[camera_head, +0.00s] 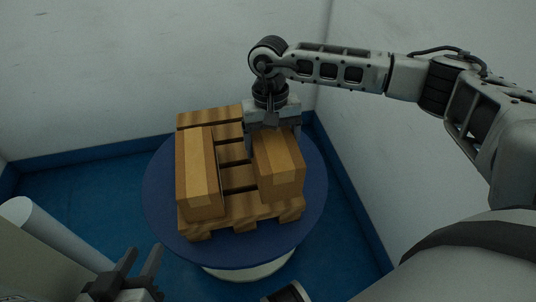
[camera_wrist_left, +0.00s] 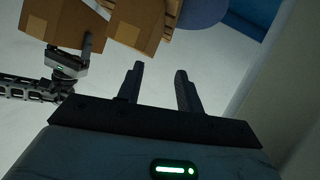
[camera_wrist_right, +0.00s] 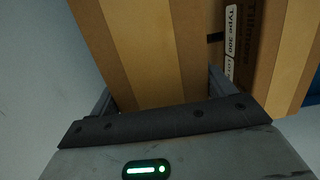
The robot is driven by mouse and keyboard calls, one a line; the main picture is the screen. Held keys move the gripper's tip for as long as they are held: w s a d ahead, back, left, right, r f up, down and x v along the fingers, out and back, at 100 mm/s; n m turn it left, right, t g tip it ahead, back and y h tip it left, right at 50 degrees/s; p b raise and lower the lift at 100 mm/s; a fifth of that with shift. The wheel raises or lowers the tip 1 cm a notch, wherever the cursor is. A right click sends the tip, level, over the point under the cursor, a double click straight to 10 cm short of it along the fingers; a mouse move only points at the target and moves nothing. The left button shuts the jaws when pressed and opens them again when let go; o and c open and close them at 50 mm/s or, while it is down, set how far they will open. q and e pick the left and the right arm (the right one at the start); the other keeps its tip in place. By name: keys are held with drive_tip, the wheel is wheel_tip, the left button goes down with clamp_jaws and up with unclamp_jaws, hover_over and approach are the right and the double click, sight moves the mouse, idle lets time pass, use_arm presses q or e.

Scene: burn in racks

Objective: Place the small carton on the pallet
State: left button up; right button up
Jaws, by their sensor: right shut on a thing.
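The small carton (camera_head: 279,172) is brown with a lighter tape band. It is over the right side of the wooden pallet (camera_head: 240,212) in the head view; I cannot tell if it touches the slats. My right gripper (camera_head: 273,125) is shut on its far end from above. In the right wrist view the small carton (camera_wrist_right: 140,50) fills the space between the fingers. It also shows in the left wrist view (camera_wrist_left: 65,22). My left gripper (camera_head: 140,270) is open and empty, low at the front left, away from the pallet; its two fingers show apart in the left wrist view (camera_wrist_left: 158,88).
A longer carton (camera_head: 198,170) lies on the pallet's left side, with a gap of bare slats beside the small carton. The pallet rests on a round blue table (camera_head: 160,205). White walls (camera_head: 130,60) stand close behind and to the right.

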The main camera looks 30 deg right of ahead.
drive_tip(key=shift+w+f+b, duration=0.3)
drive_tip(key=shift+w+f, duration=0.75)
drive_tip(key=shift+f, duration=0.05)
wheel_tip(320, 180, down, 3)
drive_tip(key=shift+w+d+f+b, duration=0.1)
drive_tip(key=shift+b, duration=0.4)
drive_tip(key=shift+f, duration=0.25)
use_arm(q)
drive_tip(key=shift+s+d+r+t+h, duration=0.15)
drive_tip(key=shift+r+t+h, duration=0.1)
drive_tip(key=shift+r, duration=0.15)
drive_tip(key=shift+d+r+t+h, duration=0.15)
drive_tip(key=shift+r+t, duration=0.1)
drive_tip(key=shift+r, duration=0.15)
use_arm(e)
drive_tip(key=o, duration=1.5)
